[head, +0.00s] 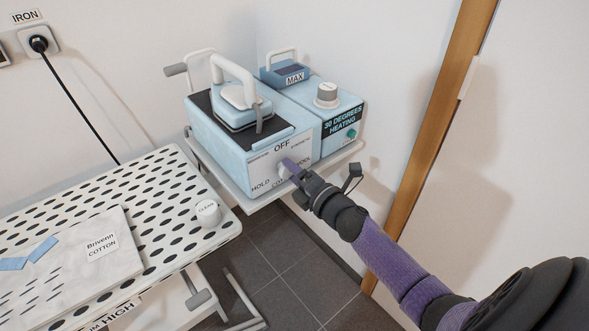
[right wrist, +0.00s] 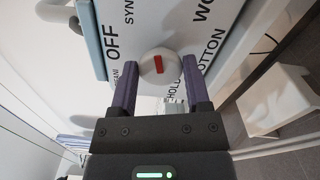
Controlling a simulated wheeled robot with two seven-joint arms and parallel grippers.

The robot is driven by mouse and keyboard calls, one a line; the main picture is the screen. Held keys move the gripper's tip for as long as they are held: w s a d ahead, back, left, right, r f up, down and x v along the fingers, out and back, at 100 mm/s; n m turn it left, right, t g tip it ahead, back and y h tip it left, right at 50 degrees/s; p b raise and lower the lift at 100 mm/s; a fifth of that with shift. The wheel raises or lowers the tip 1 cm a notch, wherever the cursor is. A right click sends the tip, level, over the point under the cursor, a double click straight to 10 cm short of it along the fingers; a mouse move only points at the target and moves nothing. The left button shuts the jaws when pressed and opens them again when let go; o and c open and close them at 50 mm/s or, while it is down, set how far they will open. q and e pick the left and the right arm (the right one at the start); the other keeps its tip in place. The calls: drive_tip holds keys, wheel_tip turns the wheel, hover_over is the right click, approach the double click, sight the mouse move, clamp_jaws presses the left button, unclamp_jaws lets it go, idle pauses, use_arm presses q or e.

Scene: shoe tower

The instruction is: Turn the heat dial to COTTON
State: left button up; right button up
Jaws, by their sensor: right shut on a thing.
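The heat dial (right wrist: 147,60) is a round white knob with a red mark, on the white front face of the light-blue iron station (head: 225,150). My right gripper (right wrist: 156,68) is shut on the dial, one purple finger on each side. The red mark runs roughly upright in the right wrist view; which end points to a label is hard to tell. OFF, WOOL, COTTON (right wrist: 212,47) and HOLD are printed around the dial. In the head view my right gripper (head: 287,167) covers most of the dial and part of the COTTON print. My left gripper is not in view.
A blue iron (head: 243,105) stands on top of the station. Beside it are a unit labelled 30 DEGREES HEATING (head: 342,118) and a MAX box (head: 285,74). A perforated ironing board (head: 165,190) with a folded cloth is at left. A wooden door frame (head: 432,140) is at right.

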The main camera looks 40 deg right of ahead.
drive_tip(key=m+p, duration=0.1)
drive_tip(key=m, duration=0.5)
drive_tip(key=m+p, duration=0.1)
drive_tip(key=m, duration=0.5)
drive_tip(key=m+p, duration=0.2)
drive_tip(key=m, duration=0.4)
drive_tip(key=shift+a+f, duration=0.15)
drive_tip(key=shift+f, duration=0.15)
drive_tip(key=shift+m, duration=1.2)
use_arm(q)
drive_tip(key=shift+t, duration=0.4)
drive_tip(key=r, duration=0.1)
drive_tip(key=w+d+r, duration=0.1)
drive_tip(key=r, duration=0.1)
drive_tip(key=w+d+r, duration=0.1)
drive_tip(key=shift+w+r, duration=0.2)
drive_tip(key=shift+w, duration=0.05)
use_arm(e)
drive_tip(key=shift+m, duration=0.3)
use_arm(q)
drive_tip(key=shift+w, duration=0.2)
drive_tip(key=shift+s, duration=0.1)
